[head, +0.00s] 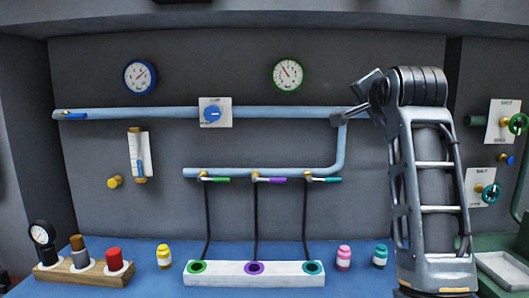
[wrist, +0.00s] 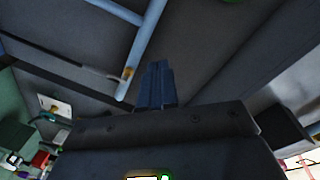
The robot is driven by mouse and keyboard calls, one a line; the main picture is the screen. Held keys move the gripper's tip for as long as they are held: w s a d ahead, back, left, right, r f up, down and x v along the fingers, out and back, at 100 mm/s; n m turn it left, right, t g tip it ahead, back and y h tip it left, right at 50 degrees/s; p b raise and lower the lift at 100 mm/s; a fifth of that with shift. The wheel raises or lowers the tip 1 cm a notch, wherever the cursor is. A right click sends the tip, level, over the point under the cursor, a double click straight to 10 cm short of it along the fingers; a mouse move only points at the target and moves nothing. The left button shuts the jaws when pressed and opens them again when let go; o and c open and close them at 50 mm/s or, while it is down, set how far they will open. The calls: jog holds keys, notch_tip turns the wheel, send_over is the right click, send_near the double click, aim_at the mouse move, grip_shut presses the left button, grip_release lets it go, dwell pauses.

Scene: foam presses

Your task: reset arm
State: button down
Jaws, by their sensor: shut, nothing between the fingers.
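My gripper (wrist: 156,66) shows in the wrist view, its two dark fingers shut together with nothing between them. It points up into the picture, near the end of a blue pipe (wrist: 143,45). In the head view my arm stands folded upright at the right, in front of the back wall and part of the pipe. The gripper's fingers cannot be made out clearly there.
Below, a white block (head: 228,280) has three coloured ports. Bottles (head: 164,256) and a wooden rack (head: 85,277) stand on the blue bench. A pale tray (head: 500,268) lies right of my arm.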

jog(key=s+f+n, duration=0.1)
jog(key=s+f, duration=0.4)
jog(key=f, duration=0.5)
jog(key=s+f+n, duration=0.2)
jog(key=s+f, duration=0.2)
jog(key=f, duration=0.7)
jog(key=s+f+n, duration=0.1)
jog(key=s+f, duration=0.4)
jog(key=f, duration=0.5)
jog(key=s+f+n+g+y, duration=0.1)
jog(key=s+f+n, duration=0.1)
jog(key=s+f, duration=0.55)
jog(key=s+f+n, duration=0.1)
jog(key=s+f, duration=0.3)
jog(key=s, duration=0.6)
jog(key=s+r+n, duration=0.2)
jog(key=s, duration=1.3)
jog(key=s+r+n+g, duration=0.1)
jog(key=s+n, duration=0.1)
jog(key=s, duration=1.3)
jog(key=shift+s+r, duration=0.3)
jog(key=shift+r, duration=0.1)
jog(key=c, duration=1.8)
grip_release()
